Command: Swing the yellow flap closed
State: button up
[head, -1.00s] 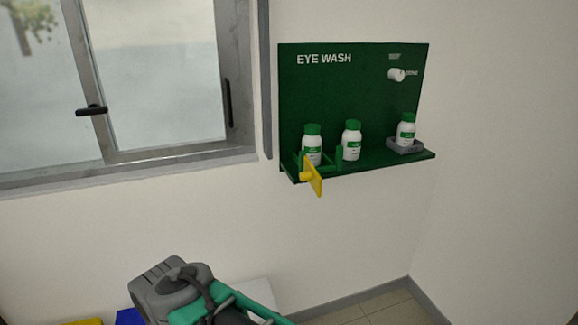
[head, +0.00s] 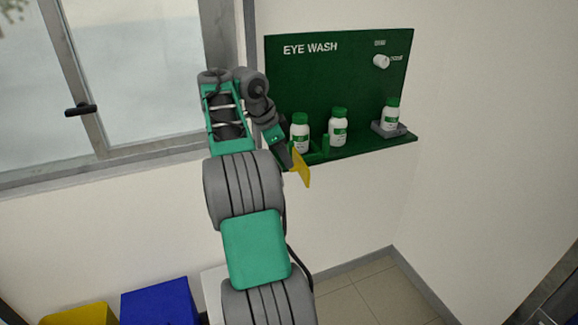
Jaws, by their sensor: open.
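The yellow flap (head: 301,168) sits at the left front of the green eye wash station's shelf (head: 375,147). It stands swung out, sticking forward from the shelf edge. My gripper (head: 288,163) is at the left end of the shelf, right beside the flap, and covers its hinge side. The fingertips are small and partly hidden, so I cannot tell whether they touch the flap. The gripper is open. A white bottle with a green cap (head: 300,132) stands just behind the flap, its lower part near the green holder (head: 325,146).
A second bottle (head: 338,127) stands mid-shelf, and a third (head: 391,115) in a grey tray (head: 388,131) at the right. A white knob (head: 381,62) is on the backboard. A window (head: 130,70) is at the left. Yellow (head: 78,314) and blue (head: 160,302) bins stand below.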

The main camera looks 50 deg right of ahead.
aim_at(296, 167)
jog(key=b+x, duration=0.2)
jog(key=x, duration=0.3)
jog(key=shift+r, duration=0.1)
jog(key=shift+c, duration=0.4)
grip_shut()
dwell(0.8)
